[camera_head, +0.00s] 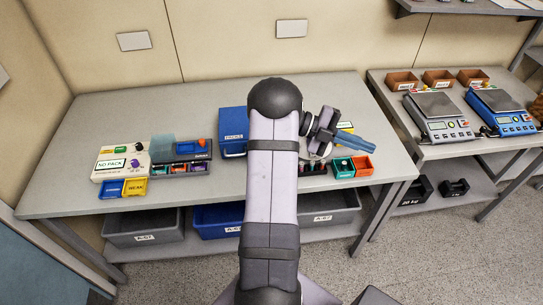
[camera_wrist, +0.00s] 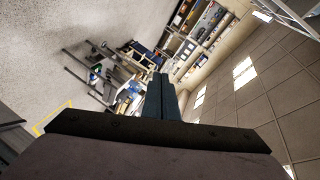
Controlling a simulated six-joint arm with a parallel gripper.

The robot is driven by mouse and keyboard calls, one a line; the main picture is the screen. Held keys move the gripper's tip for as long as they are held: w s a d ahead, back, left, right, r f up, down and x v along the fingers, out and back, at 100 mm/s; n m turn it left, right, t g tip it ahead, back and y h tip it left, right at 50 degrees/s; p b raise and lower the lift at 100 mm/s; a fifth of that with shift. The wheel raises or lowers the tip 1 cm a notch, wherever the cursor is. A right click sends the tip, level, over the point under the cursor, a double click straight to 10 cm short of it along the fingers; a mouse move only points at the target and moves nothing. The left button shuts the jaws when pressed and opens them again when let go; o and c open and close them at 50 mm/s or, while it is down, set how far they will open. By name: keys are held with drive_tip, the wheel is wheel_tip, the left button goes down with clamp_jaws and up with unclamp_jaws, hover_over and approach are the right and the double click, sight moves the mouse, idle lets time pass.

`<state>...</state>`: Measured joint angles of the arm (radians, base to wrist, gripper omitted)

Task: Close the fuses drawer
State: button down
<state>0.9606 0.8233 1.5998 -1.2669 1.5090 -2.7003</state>
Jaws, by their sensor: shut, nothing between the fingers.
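I cannot read a label for fuses on anything in view, so I cannot tell where the fuses drawer is. My gripper (camera_head: 372,148) is above the right part of the long grey table (camera_head: 95,205), its blue fingers shut, empty and pointing right. The shut fingers also show in the wrist view (camera_wrist: 160,95), which looks across the room rather than at the table top. My arm hides the middle of the table and part of what stands there.
On the table are a blue box (camera_head: 233,131), a white tester (camera_head: 122,161), a dark organiser (camera_head: 180,167), and teal (camera_head: 344,168) and orange (camera_head: 362,167) trays. Grey (camera_head: 145,228) and blue (camera_head: 217,219) bins sit beneath. Scales (camera_head: 437,112) stand on the right bench.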

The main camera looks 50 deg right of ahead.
drive_tip(key=s+r+m+y+p, duration=0.2)
drive_tip(key=s+r, duration=0.3)
drive_tip(key=s, duration=0.8)
drive_tip(key=s+d+f+m+t+h+p, duration=0.1)
drive_tip(key=s+d+f+t+h, duration=0.15)
drive_tip(key=s, duration=0.35)
drive_tip(key=w+a+f+m+t, duration=0.2)
drive_tip(key=w+f+t, duration=0.4)
drive_tip(key=w, duration=0.3)
drive_tip(key=w+a+f+m+t, duration=0.2)
drive_tip(key=w+f+m+t, duration=0.1)
drive_tip(key=w+f+t, duration=0.4)
drive_tip(key=w+a+r+m+t+y, duration=0.1)
drive_tip(key=w+a+m+t+y, duration=0.2)
drive_tip(key=w+a+m, duration=0.3)
drive_tip(key=w+a+r+m+t+y, duration=0.1)
drive_tip(key=w+a+m+t+y, duration=0.2)
drive_tip(key=w+a+m, duration=0.3)
drive_tip(key=w, duration=0.5)
drive_tip(key=shift+w+r, duration=0.3)
drive_tip(key=shift+r, duration=0.05)
